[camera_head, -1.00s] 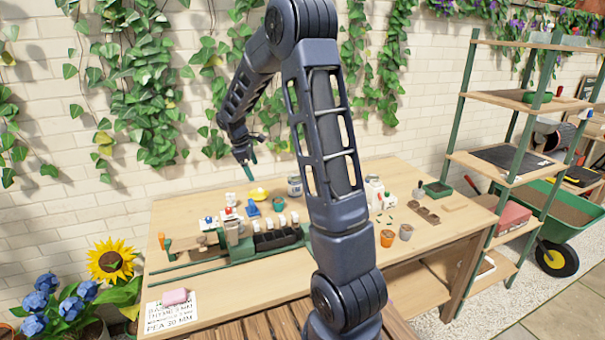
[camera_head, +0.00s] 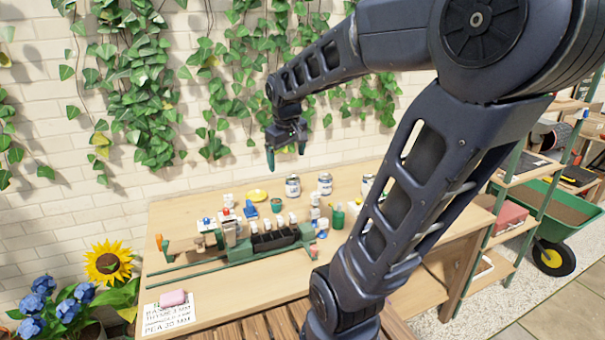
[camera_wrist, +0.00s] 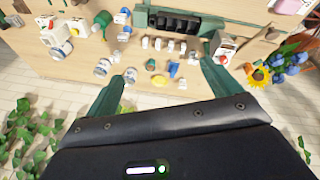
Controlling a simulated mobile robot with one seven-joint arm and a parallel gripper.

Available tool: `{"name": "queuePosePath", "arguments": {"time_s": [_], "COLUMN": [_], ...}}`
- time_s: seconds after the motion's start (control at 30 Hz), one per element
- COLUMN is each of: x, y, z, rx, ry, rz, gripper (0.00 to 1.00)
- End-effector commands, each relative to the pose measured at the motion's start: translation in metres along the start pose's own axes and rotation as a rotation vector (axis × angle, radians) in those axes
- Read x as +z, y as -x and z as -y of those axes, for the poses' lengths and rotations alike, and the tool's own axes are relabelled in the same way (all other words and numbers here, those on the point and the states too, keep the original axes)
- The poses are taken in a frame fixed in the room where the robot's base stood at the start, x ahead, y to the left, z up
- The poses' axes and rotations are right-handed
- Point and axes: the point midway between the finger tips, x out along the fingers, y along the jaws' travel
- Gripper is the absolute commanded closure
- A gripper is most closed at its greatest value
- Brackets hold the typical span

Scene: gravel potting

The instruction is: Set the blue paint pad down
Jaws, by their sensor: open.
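The blue paint pad (camera_head: 251,209) is a small blue piece with an upright grip. It stands on the table behind the green rig, and it also shows in the wrist view (camera_wrist: 173,69), where it appears between my fingers but far below them. My gripper (camera_head: 286,153) hangs in the air near the ivy wall, high above the back of the table. Its green fingers (camera_wrist: 163,70) are spread apart with nothing between them. It does not touch the pad.
A green rig with black compartments (camera_head: 276,240) and several small white-capped bottles lies in front of the pad. A yellow dish (camera_head: 257,195), a small green pot (camera_head: 276,205) and paint cans (camera_head: 293,187) stand close by. A pink block (camera_head: 172,298) rests front left.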

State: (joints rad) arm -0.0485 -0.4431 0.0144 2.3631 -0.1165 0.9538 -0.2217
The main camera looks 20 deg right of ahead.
Motion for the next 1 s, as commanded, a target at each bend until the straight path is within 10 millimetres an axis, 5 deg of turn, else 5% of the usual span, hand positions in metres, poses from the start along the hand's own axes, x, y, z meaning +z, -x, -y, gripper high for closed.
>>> {"name": "queuePosePath", "arguments": {"time_s": [0.4, 1.0], "x": [0.088, 0.102], "y": [0.021, 0.022], "z": [0.027, 0.033], "rx": [-0.048, -0.061], "ry": [-0.301, -0.355], "rz": [-0.119, -0.137], "gripper": [0.1, 0.1]}}
